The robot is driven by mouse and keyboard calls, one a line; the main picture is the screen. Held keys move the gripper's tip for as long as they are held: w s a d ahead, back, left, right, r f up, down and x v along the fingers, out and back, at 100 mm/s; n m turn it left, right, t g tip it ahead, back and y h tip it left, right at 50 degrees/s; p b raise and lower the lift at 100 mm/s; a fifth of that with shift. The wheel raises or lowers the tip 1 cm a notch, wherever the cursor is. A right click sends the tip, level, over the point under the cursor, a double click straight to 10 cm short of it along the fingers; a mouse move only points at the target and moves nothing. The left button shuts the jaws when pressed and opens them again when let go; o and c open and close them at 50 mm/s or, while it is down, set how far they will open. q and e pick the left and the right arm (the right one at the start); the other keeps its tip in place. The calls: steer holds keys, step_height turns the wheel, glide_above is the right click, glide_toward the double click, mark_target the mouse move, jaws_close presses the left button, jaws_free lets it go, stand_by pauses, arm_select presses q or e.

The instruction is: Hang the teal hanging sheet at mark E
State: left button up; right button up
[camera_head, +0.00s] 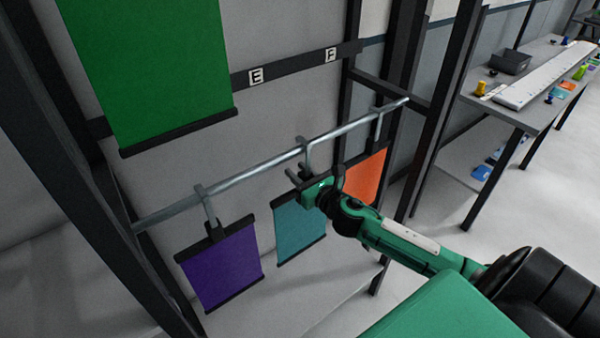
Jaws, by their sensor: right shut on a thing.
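The teal hanging sheet (300,232) hangs below the metal rod, between a purple and an orange sheet. My right gripper (298,173) is at its top and is shut on its hanger, close under the hook on the rod. The gripper hides part of the hanger, so I cannot tell whether the hook still bears on the rod. Mark E (255,76) is a white label on the dark wall rail (290,68), above and left of the gripper. My left gripper is not in view.
A green sheet (150,70) hangs left of mark E. Mark F (331,54) is to the right of E. The purple sheet (222,265) and orange sheet (368,178) hang on the metal rod (255,170). Dark posts (430,120) stand right; a workbench (520,95) is beyond.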

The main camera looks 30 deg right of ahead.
steer(key=o, duration=1.2)
steer(key=shift+s, duration=0.1)
steer(key=shift+s+f, duration=0.1)
steer(key=shift+s, duration=0.15)
steer(key=s+d+b, duration=0.1)
steer(key=s+b, duration=0.3)
steer(key=s, duration=0.9)
